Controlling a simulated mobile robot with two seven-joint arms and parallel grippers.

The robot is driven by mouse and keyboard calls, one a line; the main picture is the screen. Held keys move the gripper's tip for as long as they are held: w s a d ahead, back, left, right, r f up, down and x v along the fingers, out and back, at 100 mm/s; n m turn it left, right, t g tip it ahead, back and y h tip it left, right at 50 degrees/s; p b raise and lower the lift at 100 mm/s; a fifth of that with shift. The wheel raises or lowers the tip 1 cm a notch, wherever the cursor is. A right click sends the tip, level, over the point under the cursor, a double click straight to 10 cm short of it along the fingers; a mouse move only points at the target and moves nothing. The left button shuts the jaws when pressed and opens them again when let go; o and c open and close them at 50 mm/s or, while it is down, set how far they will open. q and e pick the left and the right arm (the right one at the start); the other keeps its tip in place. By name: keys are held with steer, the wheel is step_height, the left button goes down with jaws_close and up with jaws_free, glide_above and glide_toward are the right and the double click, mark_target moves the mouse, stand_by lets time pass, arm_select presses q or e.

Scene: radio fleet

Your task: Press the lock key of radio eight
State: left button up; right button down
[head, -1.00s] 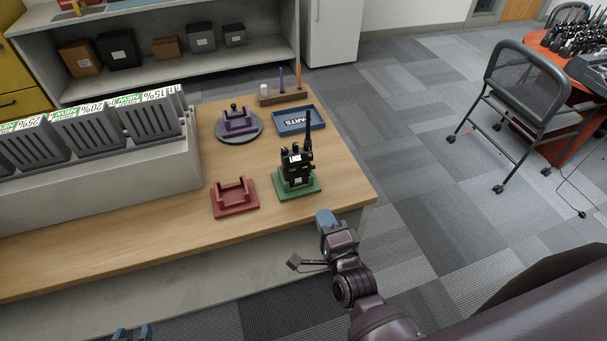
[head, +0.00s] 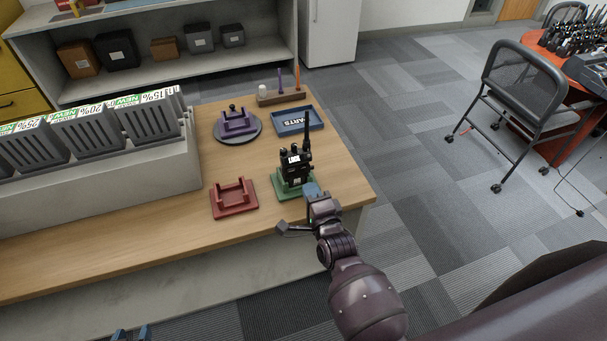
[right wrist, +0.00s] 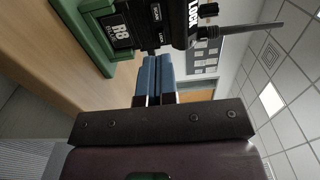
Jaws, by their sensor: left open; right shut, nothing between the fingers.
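Radio eight (head: 294,166) is black with a raised antenna and stands upright in a green cradle (head: 280,188) near the right end of the wooden counter. The fingers also show in the right wrist view (right wrist: 158,72). My left gripper (head: 132,334) is open at the bottom edge, away from the counter.
An empty red cradle (head: 234,198) sits left of the radio. A purple cradle (head: 237,122) on a round base, a blue parts tray (head: 299,121) and a wooden pen holder (head: 281,97) stand behind. A grey battery rack (head: 100,165) fills the counter's left.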

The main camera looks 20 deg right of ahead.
mark_target(300, 169)
steer(key=shift+w+a, duration=0.1)
steer(key=shift+w, duration=2.75)
